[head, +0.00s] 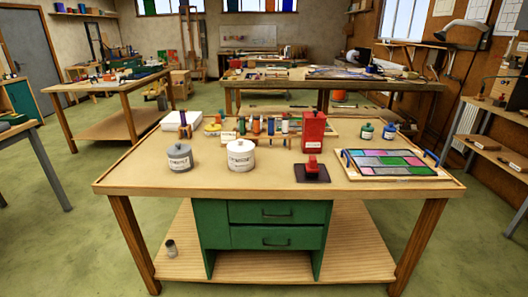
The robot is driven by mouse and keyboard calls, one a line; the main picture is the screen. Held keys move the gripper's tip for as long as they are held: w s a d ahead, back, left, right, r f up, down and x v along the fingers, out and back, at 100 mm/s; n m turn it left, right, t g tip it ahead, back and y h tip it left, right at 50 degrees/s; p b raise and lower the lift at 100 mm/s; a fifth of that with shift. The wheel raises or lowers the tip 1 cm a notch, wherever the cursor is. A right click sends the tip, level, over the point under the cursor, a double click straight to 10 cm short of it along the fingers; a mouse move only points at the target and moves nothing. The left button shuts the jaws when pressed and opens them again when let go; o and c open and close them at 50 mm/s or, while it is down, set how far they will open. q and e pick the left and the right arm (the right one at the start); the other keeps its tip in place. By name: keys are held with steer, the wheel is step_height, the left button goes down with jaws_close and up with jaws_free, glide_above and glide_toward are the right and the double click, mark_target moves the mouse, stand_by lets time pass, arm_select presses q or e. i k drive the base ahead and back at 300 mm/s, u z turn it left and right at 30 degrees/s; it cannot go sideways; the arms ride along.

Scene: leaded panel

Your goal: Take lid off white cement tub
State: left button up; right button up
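The white cement tub (241,156) stands upright on the near workbench, left of the middle. Its pale lid (240,145) sits on top, with a small knob in the centre. The label on the front is too small to read surely. A similar grey tub (180,158) with a lid stands just to its left, with a gap between them. Neither of my grippers shows in the head view.
The workbench (225,183) is bare along its front. Behind the tubs are several small coloured bottles (257,126). To the right are a red canister (314,131), a dark pad with a red block (312,170), and a coloured glass panel (388,162) with blue handles.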

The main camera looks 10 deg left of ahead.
mark_target(241, 145)
steer(key=z, duration=0.35)
steer(key=k, duration=0.45)
steer(key=z, duration=0.9)
steer(key=i, duration=2)
steer(key=u, duration=1.45)
steer(key=i, duration=0.7)
steer(key=u, duration=0.7)
